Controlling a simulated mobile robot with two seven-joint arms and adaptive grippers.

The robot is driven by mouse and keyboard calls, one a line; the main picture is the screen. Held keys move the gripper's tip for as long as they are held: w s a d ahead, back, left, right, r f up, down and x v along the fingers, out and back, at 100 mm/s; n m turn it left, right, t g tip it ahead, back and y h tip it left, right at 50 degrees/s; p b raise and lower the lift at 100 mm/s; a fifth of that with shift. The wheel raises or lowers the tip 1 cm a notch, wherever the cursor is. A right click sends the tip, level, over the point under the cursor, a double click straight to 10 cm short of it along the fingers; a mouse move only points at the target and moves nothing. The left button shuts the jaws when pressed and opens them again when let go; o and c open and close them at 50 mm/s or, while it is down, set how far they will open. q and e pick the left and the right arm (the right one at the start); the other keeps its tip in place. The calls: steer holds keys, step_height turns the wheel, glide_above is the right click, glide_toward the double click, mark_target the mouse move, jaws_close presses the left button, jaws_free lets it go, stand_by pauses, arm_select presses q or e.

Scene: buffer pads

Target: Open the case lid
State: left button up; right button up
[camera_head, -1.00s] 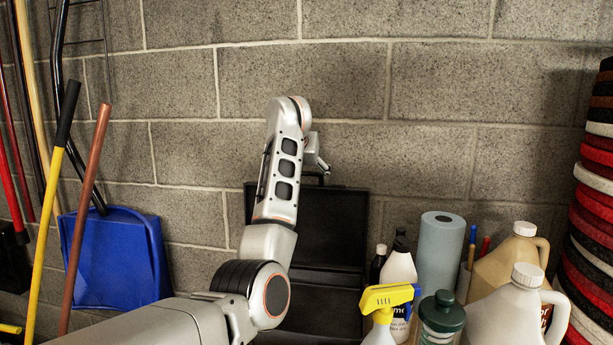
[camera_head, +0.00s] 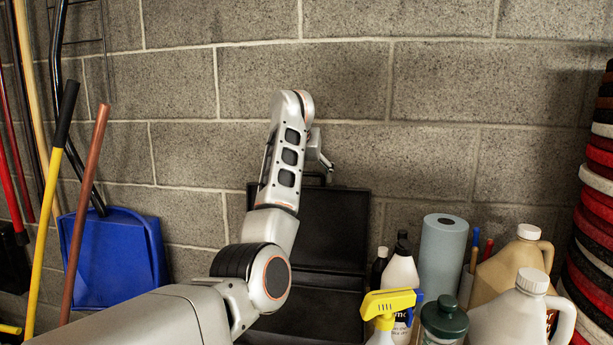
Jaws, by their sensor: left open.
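The black case (camera_head: 335,230) stands against the block wall, partly hidden behind my left arm. Its lid is raised, with its dark inner face showing upright above the lower part of the case (camera_head: 325,302). A handle shows at the lid's top edge. My left gripper (camera_head: 324,160) is at the top of the lid, close to the handle, and mostly hidden behind my own wrist. It is open; I cannot tell whether it touches the lid. My right gripper is not in view.
A yellow-headed spray bottle (camera_head: 388,306), a blue paper roll (camera_head: 441,255) and large beige jugs (camera_head: 515,312) stand close on the right. Red and black discs (camera_head: 598,220) are stacked at the far right. A blue dustpan (camera_head: 117,260) and long handles stand on the left.

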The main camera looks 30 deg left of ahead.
arm_select(q)
steer(key=v, duration=1.2)
stand_by(0.4)
